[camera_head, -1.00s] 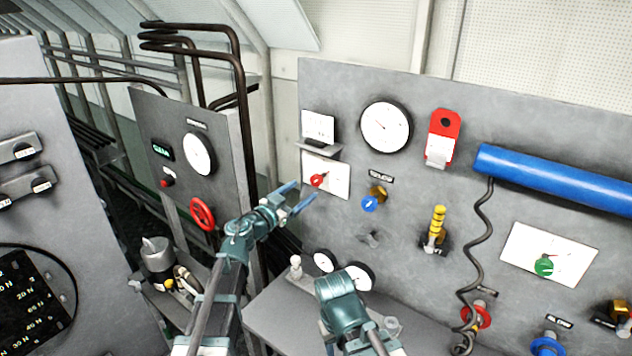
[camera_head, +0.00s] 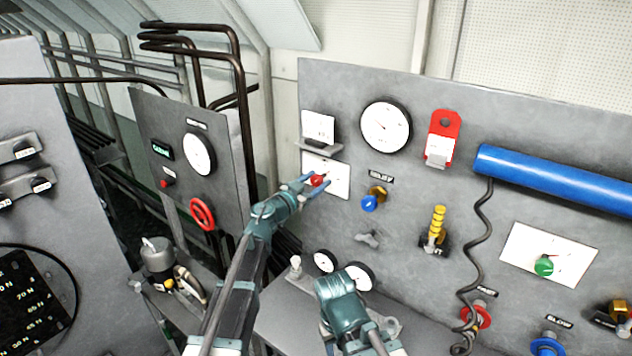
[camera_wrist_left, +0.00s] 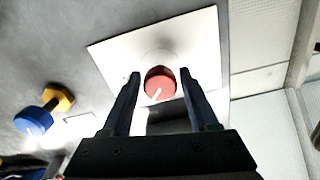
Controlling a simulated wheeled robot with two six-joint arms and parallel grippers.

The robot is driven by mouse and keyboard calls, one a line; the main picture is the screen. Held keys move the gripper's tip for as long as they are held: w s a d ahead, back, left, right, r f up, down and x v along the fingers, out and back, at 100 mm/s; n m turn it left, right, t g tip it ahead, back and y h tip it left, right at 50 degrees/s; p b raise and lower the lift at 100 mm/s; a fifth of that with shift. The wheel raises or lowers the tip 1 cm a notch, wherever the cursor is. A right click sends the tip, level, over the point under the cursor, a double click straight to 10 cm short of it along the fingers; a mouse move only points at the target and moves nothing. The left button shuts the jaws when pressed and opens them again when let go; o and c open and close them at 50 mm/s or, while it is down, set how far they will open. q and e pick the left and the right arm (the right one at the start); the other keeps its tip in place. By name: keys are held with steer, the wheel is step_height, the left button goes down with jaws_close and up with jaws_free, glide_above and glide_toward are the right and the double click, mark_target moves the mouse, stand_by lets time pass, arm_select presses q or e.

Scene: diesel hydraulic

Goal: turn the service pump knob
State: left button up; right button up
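The red knob (camera_head: 317,180) sits on a white plate (camera_head: 340,180) on the grey wall panel; I take it to be the service pump knob, though no label is readable. It also shows in the left wrist view (camera_wrist_left: 160,86) with a pale pointer mark. My left gripper (camera_head: 315,184) is at the knob, fingers open on either side of it. In the wrist view the left gripper (camera_wrist_left: 161,75) has gaps between both fingers and the knob. My right arm (camera_head: 342,302) shows at the bottom middle; its fingers are not visible.
A small shelf (camera_head: 318,146) juts out just above the plate. A blue knob on a brass valve (camera_head: 371,201) is to the right, below a large round gauge (camera_head: 386,126). A red handwheel (camera_head: 202,214) is on the left panel. A bench (camera_head: 270,320) lies below.

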arm_select(q)
jaws_close()
steer(key=shift+m, duration=0.3)
steer(key=m, duration=0.3)
steer(key=shift+m, duration=2.6)
steer(key=shift+o, duration=1.7)
jaws_free()
